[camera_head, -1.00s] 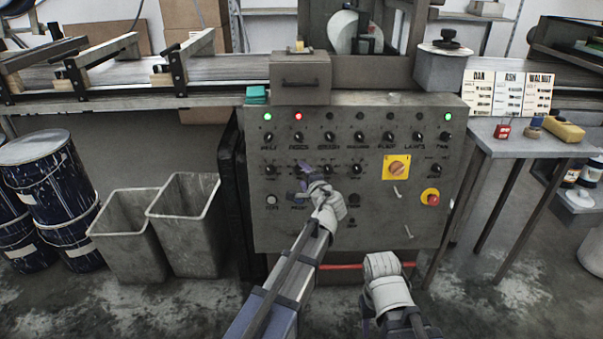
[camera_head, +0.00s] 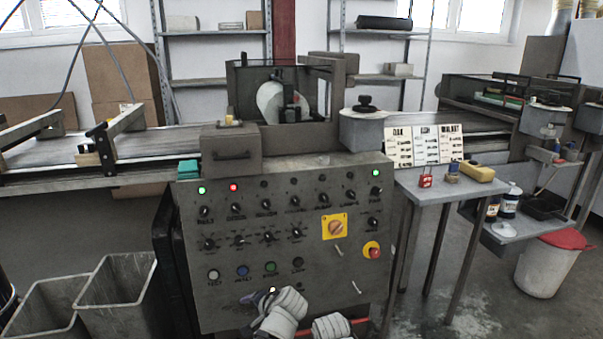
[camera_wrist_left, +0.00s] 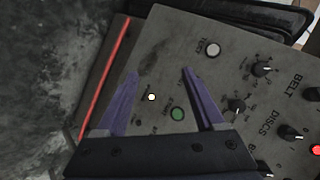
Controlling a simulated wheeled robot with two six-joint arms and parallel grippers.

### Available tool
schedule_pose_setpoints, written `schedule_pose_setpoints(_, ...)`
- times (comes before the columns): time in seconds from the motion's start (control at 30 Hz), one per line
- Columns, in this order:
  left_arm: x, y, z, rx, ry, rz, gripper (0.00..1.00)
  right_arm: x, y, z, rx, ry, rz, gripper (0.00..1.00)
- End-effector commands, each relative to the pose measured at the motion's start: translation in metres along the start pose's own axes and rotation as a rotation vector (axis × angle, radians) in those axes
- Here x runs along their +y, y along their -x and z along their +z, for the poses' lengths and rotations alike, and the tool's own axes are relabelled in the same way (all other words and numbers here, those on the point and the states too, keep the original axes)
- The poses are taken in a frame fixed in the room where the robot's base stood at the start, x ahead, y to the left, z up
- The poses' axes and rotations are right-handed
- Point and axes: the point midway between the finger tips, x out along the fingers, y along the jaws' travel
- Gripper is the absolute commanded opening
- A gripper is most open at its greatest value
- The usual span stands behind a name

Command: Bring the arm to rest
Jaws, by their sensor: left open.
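My left gripper (camera_head: 258,295) is low in front of the grey control panel (camera_head: 210,305) in the head view, below its row of round buttons. In the left wrist view the two purple fingers of the left gripper (camera_wrist_left: 160,71) stand apart with nothing held between them. The panel face lies behind them, with a green button (camera_wrist_left: 177,113) and a white button (camera_wrist_left: 212,49) showing. A white wrist part of my right arm (camera_head: 331,327) shows at the bottom edge; its gripper fingers are out of sight.
A yellow rotary switch (camera_head: 334,227) and a red stop button (camera_head: 373,251) sit on the panel's right. A side table (camera_head: 425,188) stands to the right and grey bins (camera_head: 120,300) to the left. A red bar (camera_wrist_left: 105,75) runs beside the panel's lower edge.

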Motion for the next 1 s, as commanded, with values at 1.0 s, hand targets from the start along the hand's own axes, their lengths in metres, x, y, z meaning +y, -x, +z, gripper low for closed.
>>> schedule_pose_setpoints(1.0, 0.057, 0.205, 0.073, -0.353, 0.180, 0.661, 0.70, 0.015, 0.154, 0.009, -0.001, -0.003, -0.004, 0.50)
